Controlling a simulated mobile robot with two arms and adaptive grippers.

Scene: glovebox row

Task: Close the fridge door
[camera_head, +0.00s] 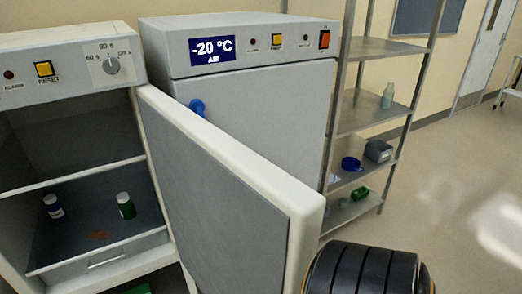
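The open fridge (75,45) stands at the left, with its shelves and inside showing. Its door (235,190) is swung wide open and reaches out toward me, with its grey inner panel facing left and its pale edge near the bottom centre. A black ribbed part, which looks like part of my own arm, is at the bottom, just right of the door's free edge. I cannot tell whether it touches the door. No fingertips of either gripper show.
A closed freezer (255,95) reading -20 °C stands behind the door, with a blue handle (197,107). Small bottles (126,205) stand inside the fridge. A metal rack (375,115) with several items is right of the freezer. The floor (460,180) at the right is clear.

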